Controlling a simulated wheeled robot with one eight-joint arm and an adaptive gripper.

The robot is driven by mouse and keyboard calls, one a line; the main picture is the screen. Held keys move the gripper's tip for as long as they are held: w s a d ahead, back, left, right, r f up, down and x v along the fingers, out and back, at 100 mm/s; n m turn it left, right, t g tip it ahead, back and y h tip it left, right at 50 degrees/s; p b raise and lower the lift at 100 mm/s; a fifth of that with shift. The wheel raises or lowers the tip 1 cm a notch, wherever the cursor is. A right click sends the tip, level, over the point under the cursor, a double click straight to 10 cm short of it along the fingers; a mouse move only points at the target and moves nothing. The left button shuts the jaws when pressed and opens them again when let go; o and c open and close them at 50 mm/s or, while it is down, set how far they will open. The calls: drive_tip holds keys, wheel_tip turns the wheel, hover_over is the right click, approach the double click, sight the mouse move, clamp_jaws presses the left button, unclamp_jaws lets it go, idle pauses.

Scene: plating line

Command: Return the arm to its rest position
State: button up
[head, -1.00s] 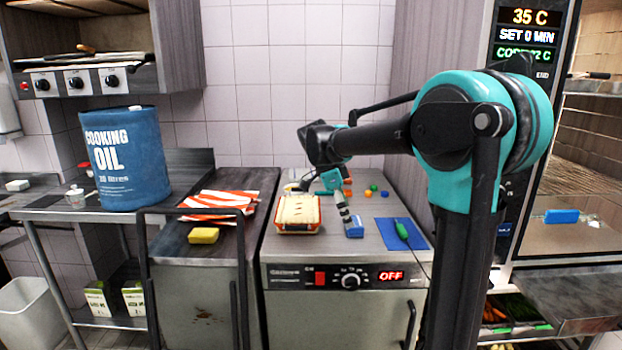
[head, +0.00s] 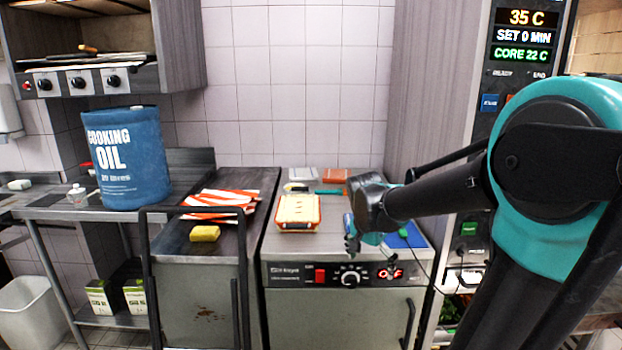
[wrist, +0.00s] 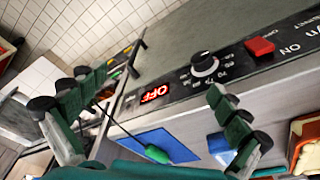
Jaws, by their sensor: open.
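My arm, black with teal parts, reaches in from the right of the head view. My gripper (head: 354,240) hangs over the front right of the steel counter, near the blue mat (head: 408,236), partly covering it. In the wrist view my gripper (wrist: 150,85) has its two teal and black fingers spread wide apart, with nothing between them. Behind the fingers show the counter's front panel and the blue mat (wrist: 160,143) with a green-handled tool (wrist: 156,154). I cannot tell the exact height of the fingers above the counter.
A red container with pale contents (head: 298,213) stands left of my gripper. A yellow sponge (head: 204,233) and a striped cloth (head: 220,205) lie on the left counter, beside a blue cooking oil drum (head: 127,158). A tall oven panel (head: 523,45) stands at the right.

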drive_tip(key=s+d+f+n+t+y, duration=0.2)
drive_tip(key=s+f+n, duration=0.7)
drive_tip(key=s, duration=0.3)
drive_tip(key=shift+s+d+f, duration=0.25)
drive_tip(key=shift+s+f, duration=0.1)
drive_tip(key=shift+f, duration=0.55)
